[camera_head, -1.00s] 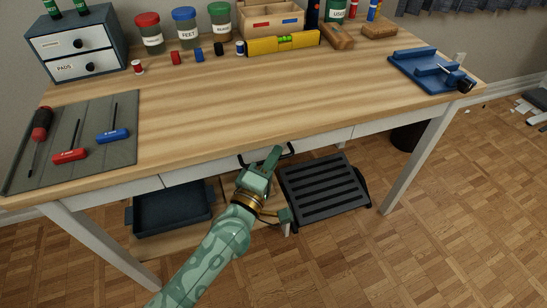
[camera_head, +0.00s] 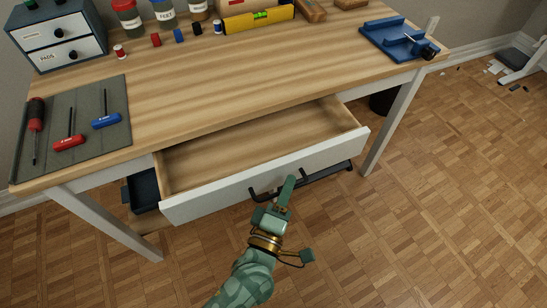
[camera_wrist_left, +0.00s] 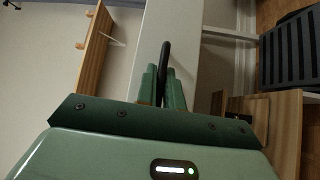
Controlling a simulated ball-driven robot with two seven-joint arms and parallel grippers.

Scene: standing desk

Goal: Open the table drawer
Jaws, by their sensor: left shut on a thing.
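The table drawer (camera_head: 270,178) under the wooden desk top is pulled well out, and its wooden inside looks empty. Its white front also shows in the left wrist view (camera_wrist_left: 182,35). A black bar handle (camera_head: 262,195) is on the drawer front. My left gripper (camera_head: 285,188) is at the handle, and in the left wrist view its green fingers (camera_wrist_left: 163,85) are shut around the dark handle (camera_wrist_left: 165,58). My right gripper is in neither view.
The desk top (camera_head: 220,85) holds a grey mat (camera_head: 90,95) with screwdrivers and hex keys, a small drawer cabinet (camera_head: 60,38), jars, a yellow level (camera_head: 258,18) and a blue vise-like tool (camera_head: 395,40). White legs (camera_head: 390,125) stand at both sides. The floor in front is clear.

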